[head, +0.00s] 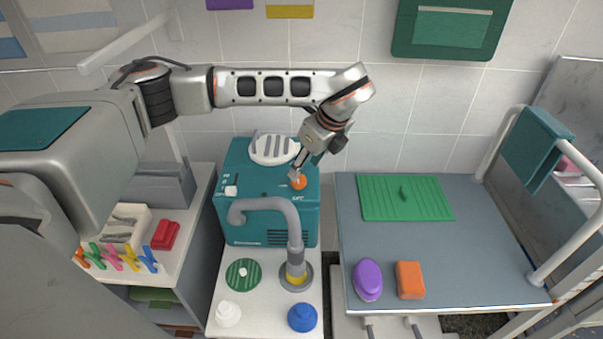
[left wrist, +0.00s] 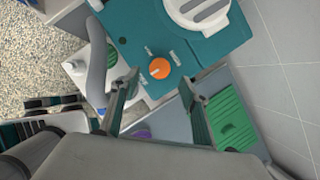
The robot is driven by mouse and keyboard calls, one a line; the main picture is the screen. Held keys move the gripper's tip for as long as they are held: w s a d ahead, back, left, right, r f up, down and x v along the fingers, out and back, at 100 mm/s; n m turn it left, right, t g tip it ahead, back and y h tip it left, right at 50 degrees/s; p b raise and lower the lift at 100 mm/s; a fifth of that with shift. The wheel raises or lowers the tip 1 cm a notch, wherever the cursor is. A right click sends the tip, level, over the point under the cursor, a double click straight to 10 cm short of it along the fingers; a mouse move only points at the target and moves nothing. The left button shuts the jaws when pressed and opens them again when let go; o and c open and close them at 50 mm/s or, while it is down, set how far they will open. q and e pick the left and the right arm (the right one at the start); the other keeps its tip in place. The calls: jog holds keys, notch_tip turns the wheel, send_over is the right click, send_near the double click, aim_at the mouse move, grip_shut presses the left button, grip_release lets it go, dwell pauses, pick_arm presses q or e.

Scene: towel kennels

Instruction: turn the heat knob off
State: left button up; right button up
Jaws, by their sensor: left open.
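The orange heat knob (head: 299,182) is on the top of a teal machine (head: 265,205), near its right side. In the left wrist view the knob (left wrist: 159,68) shows whole, with short white marks on the panel around it. A small pale mark shows on the knob, but its setting cannot be read for sure. My left gripper (head: 297,168) is over the machine, close above the knob. In the left wrist view its two fingers (left wrist: 159,86) are apart, with the knob showing between and just beyond their tips. Nothing is held. My right gripper is not in view.
A grey hose nozzle (head: 268,203) arches in front of the machine. A round white vent (head: 274,149) is on the machine behind the knob. A blue-grey table (head: 430,255) with a green mat (head: 385,197), purple brush (head: 368,280) and orange block (head: 410,280) stands right.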

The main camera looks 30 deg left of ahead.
pick_arm(q)
jog(key=v, duration=0.6)
jog(key=shift+s+r, duration=0.1)
jog(key=shift+r, duration=0.05)
